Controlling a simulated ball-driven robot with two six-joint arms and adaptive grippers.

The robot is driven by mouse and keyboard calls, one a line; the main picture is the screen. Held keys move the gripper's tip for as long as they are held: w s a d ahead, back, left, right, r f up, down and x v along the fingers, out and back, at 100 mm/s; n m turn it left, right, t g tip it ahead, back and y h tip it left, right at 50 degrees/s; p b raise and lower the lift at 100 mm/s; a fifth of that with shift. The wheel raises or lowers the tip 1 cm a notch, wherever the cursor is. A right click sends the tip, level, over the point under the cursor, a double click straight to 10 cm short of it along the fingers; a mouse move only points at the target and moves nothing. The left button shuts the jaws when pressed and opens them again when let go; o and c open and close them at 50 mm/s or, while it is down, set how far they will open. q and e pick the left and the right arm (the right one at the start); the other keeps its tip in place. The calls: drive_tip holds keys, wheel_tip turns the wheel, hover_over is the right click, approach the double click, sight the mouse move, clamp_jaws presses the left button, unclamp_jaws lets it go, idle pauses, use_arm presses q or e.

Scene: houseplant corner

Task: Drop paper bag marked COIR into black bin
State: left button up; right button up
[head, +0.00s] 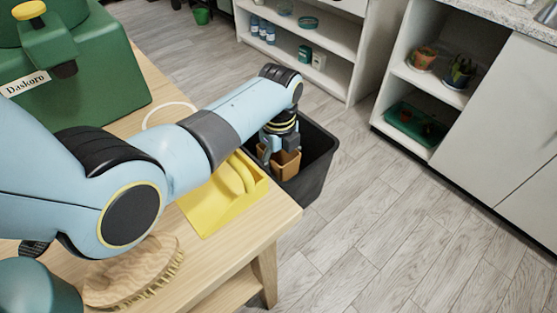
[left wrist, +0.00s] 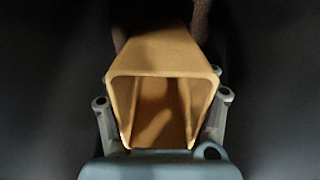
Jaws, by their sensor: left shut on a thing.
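The brown paper bag (head: 287,166) is held by my left gripper (head: 281,151) inside the opening of the black bin (head: 318,172), between its walls. In the left wrist view the open mouth of the bag (left wrist: 160,62) faces the camera, and the fingers of my left gripper (left wrist: 161,108) close on it from both sides. No COIR marking can be read. The bag's lower end and the bin's floor are hidden. The bin stands on the floor beyond the table's edge. My right gripper is not in view.
The wooden table (head: 240,241) holds a yellow dustpan (head: 212,205) by the edge nearest the bin, a wooden brush (head: 130,272) and a green machine labelled Daskoro (head: 85,80). White shelves (head: 338,68) stand behind. The floor right of the bin is clear.

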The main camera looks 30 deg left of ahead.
use_arm(q)
drive_tip(key=shift+f, duration=0.2)
drive_tip(key=o, duration=1.3)
wheel_tip(320, 180, up, 13)
drive_tip(key=p, duration=0.3)
drive_tip(key=shift+r, duration=0.15)
